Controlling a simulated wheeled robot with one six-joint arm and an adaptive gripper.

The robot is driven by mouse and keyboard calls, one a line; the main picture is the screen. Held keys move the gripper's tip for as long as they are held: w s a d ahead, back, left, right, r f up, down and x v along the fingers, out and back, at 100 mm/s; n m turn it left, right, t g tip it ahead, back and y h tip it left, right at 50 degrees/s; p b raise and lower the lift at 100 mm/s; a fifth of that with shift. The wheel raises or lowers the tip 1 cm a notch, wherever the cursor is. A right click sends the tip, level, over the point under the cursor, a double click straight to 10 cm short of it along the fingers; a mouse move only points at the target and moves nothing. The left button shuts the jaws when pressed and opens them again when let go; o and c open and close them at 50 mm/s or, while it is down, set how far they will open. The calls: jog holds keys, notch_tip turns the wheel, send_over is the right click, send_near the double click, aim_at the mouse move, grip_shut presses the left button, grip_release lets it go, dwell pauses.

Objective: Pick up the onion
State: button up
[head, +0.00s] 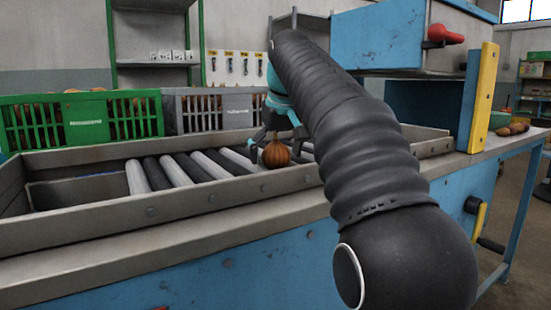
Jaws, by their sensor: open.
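The brown, round onion (275,155) sits at the roller conveyor, just behind its near metal rim, with its pointed top up. My gripper (276,143) is over the onion, its dark fingers spread on either side of it. The fingers look apart, and I cannot tell whether either one touches the onion. My black sleeved arm reaches in from the right and hides part of the conveyor behind it.
The roller conveyor (77,216) has raised metal sides. Behind it stand a green crate (85,133) and a grey crate (183,94). A blue machine with a yellow post (484,98) stands at right, with several brown items (513,129) beyond.

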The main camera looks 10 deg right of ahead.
jog(key=c, duration=1.3)
